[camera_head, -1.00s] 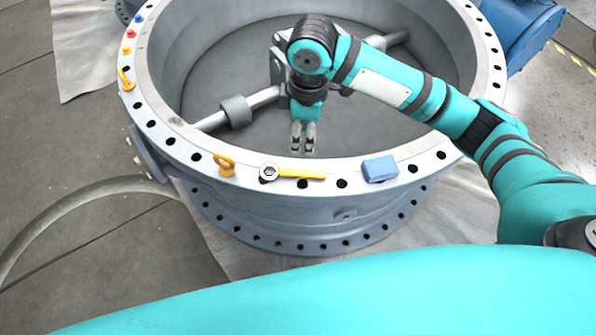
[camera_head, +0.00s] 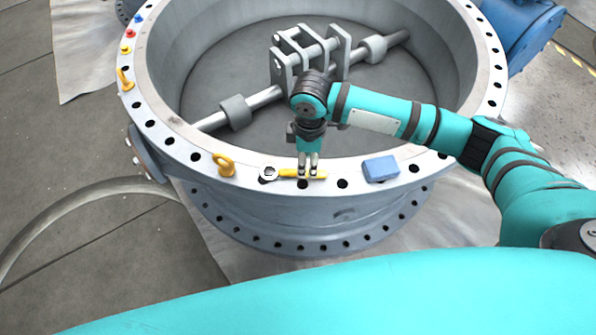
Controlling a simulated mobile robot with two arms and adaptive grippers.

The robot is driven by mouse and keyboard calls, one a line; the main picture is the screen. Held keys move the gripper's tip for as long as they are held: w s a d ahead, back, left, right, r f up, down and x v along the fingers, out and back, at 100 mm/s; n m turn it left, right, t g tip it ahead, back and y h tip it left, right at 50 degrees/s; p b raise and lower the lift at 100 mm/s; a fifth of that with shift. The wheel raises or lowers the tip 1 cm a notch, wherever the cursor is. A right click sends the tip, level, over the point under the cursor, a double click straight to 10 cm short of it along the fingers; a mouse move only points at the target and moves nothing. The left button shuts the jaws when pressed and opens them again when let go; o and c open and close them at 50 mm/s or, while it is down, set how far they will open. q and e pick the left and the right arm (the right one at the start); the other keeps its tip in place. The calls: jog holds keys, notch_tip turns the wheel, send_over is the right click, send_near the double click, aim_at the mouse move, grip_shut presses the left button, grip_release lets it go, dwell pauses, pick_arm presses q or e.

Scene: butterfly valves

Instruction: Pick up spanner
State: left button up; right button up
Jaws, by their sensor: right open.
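The spanner (camera_head: 287,173) lies flat on the near part of the valve's flange (camera_head: 440,163). It has a pale ring end at the left and a yellow handle running right. My right gripper (camera_head: 308,174) points down at the handle, with its fingertips over the handle's right half and hiding part of it. Its jaws are open, and I cannot tell whether the fingers touch the handle. My left gripper is not in view.
A yellow eyebolt (camera_head: 225,164) stands left of the spanner, and a blue block (camera_head: 381,169) lies to its right. Another yellow eyebolt (camera_head: 125,79) and small coloured pieces sit on the flange's left side. A shaft with brackets (camera_head: 312,56) crosses the valve's opening.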

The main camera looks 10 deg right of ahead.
aim_at(293, 173)
jog(key=f, duration=0.4)
jog(key=shift+s+d+f, duration=0.15)
jog(key=shift+d+f, duration=0.1)
jog(key=shift+d, duration=0.1)
jog(key=shift+c, duration=0.2)
grip_shut()
